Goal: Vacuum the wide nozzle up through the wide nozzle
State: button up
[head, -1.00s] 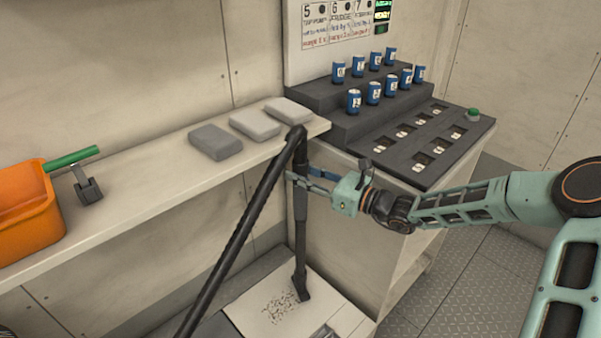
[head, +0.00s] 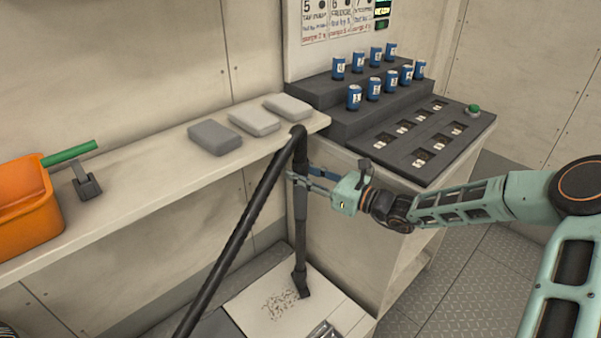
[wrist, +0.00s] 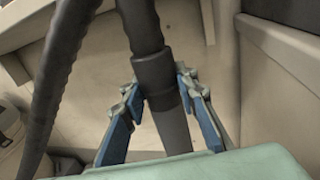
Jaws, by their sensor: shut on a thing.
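My gripper (head: 314,178) is shut on the black vacuum wand (head: 300,222), which stands nearly upright below the shelf edge. The wrist view shows the blue-padded fingers (wrist: 160,98) on either side of the wand's collar (wrist: 154,70). The black hose (head: 235,240) bends over at the wand's top and runs down to the lower left. The wide nozzle (head: 302,292) at the wand's foot rests on or just over a pale panel (head: 255,322), at the right edge of a patch of small dark debris (head: 280,303). Whether the nozzle touches the panel is unclear.
A cabinet with a stepped black rack (head: 425,160) of blue cans stands right of the wand. A metallic item (head: 322,332) lies at the panel's front.

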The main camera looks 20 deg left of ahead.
jog(key=shift+f+b, duration=0.5)
jog(key=shift+f, duration=0.5)
jog(key=shift+s+a, duration=0.1)
dwell(0.6)
jog(key=shift+s+a+p, duration=0.2)
jog(key=shift+s+a, duration=0.15)
jog(key=shift+s, duration=0.5)
jog(key=shift+s+a+p, duration=0.2)
jog(key=shift+s+a, duration=0.15)
jog(key=shift+s, duration=0.5)
jog(key=shift+s+a, duration=0.1)
jog(key=shift+s, duration=0.05)
jog(key=shift+s+a, duration=0.55)
jog(key=shift+s, duration=0.2)
jog(key=shift+s+a, duration=0.55)
jog(key=shift+s, duration=0.3)
jog(key=shift+s+a+p, duration=0.3)
jog(key=shift+s+a, duration=0.1)
jog(key=shift+s, duration=0.25)
dwell(0.7)
